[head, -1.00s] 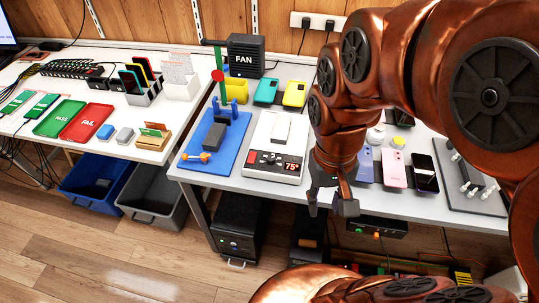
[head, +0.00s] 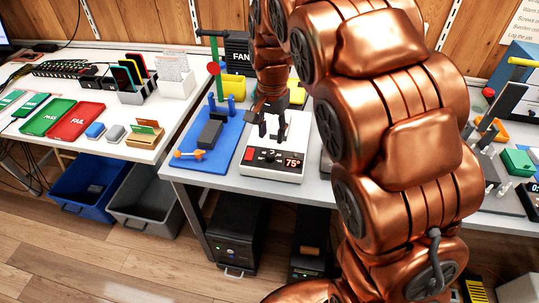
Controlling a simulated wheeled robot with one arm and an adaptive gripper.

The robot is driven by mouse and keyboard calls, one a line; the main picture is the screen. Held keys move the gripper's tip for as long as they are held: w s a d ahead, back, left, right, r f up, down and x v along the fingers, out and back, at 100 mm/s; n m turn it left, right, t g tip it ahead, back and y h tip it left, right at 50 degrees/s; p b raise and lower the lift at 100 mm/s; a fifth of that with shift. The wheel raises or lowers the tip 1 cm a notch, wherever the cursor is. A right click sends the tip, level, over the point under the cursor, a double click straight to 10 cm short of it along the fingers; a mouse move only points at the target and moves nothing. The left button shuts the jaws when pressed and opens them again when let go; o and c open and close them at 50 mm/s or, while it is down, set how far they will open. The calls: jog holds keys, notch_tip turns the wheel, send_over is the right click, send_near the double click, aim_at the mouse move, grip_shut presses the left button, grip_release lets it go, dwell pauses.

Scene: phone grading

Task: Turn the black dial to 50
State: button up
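The white and grey heating unit (head: 252,168) stands on the grey table, with a dark front panel and a red display (head: 292,162) that reads 75°. The black dial (head: 271,155) is small on this panel, left of the display. Its pointer is too small to read. My gripper (head: 272,133) points down over the unit, just behind and above the panel in the picture. Its two dark fingers are apart with nothing seen between them. Whether a finger touches the unit is unclear. My arm hides part of the unit's back.
A blue mat (head: 226,150) with a grey block and an orange-handled clamp (head: 188,154) lies left of the unit. The FAN box (head: 238,48) stands behind. A green PASS tray (head: 48,117) and a red FAIL tray (head: 76,121) lie on the left table.

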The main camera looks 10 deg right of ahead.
aim_at(270, 154)
jog(key=shift+w+a+f, duration=0.1)
jog(key=shift+w+f, duration=0.15)
jog(key=shift+w, duration=0.15)
jog(key=shift+f+p, duration=0.4)
jog(key=shift+f, duration=3.4)
jog(key=shift+c, duration=0.3)
grip_shut()
